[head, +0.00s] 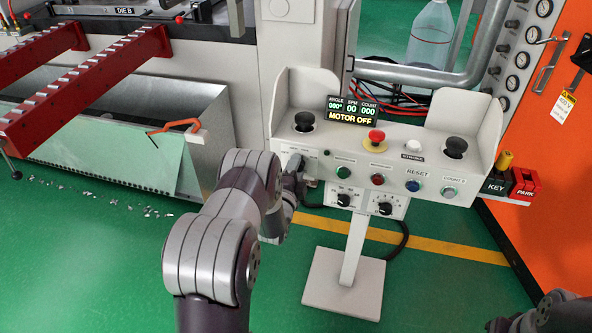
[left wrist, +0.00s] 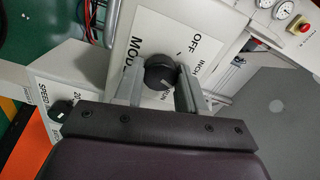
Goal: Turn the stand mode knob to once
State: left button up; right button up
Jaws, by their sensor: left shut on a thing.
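The control stand (head: 330,277) has a tilted panel on a post. My left gripper (head: 296,165) is at the panel's left end, and my arm hides much of that spot. In the left wrist view, the black round mode knob (left wrist: 160,72) sits on a white plate marked MODE, OFF, INCH and RUN. The fingers of my left gripper (left wrist: 160,88) lie on either side of the knob and are shut on it. The knob's pointer is hard to make out. Part of my right arm shows at the bottom right of the head view; its fingers are not clear.
The panel also carries a red emergency button (head: 376,137), black palm buttons (head: 454,147), coloured push buttons (head: 377,180) and two lower knobs (head: 385,208). The display (head: 353,109) reads MOTOR OFF. A grey bin (head: 208,135) stands left of the stand.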

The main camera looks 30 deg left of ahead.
dwell(0.5)
pick_arm(q)
jog(key=o, duration=1.1)
jog(key=shift+c, duration=0.2)
jog(key=shift+s, duration=0.1)
jog(key=p+v, duration=0.1)
jog(key=v, duration=1.1)
jog(key=shift+s, duration=0.3)
jog(key=shift+f, duration=0.1)
